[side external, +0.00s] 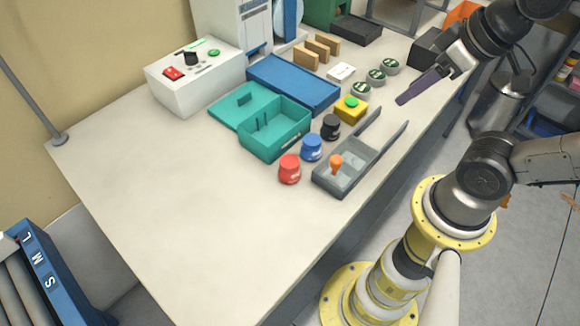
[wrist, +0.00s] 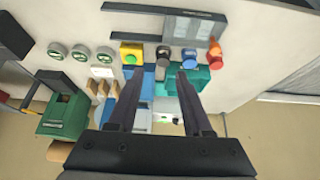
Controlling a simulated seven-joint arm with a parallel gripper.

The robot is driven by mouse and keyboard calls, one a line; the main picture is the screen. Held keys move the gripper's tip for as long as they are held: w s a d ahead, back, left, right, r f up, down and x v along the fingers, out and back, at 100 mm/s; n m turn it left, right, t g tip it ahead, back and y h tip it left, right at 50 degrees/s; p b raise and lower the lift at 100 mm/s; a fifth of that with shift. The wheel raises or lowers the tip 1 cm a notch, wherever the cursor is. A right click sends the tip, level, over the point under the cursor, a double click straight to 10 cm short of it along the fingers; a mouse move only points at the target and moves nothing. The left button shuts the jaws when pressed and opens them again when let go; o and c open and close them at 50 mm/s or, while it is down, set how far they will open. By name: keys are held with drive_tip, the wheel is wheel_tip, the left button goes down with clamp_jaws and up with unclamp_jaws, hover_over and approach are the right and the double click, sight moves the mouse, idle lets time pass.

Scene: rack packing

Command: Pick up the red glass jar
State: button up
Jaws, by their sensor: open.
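The red jar (side external: 290,169) stands upright on the table at the front of a row with a blue jar (side external: 312,148) and a black jar (side external: 330,127). In the wrist view the red jar (wrist: 215,62) is right of the fingers, beside the blue jar (wrist: 188,58). My gripper (side external: 404,100) is raised at the right of the table, well away from the red jar. In the wrist view its two fingers (wrist: 158,76) are apart with nothing held between them.
A yellow block with a green button (side external: 351,108) and several green-marked round tins (side external: 377,77) lie farther back. The front-left table is clear.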

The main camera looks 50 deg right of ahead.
drive_tip(key=shift+o, duration=0.2)
drive_tip(key=o, duration=0.3)
idle(0.3)
drive_tip(key=w+a+r+m, duration=0.1)
drive_tip(key=w+r+m, duration=0.25)
drive_tip(key=m, duration=0.85)
drive_tip(key=m+g, duration=0.6)
drive_tip(key=m, duration=0.1)
hover_over(289, 162)
wheel_tip(289, 162, down, 7)
wheel_tip(289, 162, down, 14)
drive_tip(key=shift+r, duration=0.25)
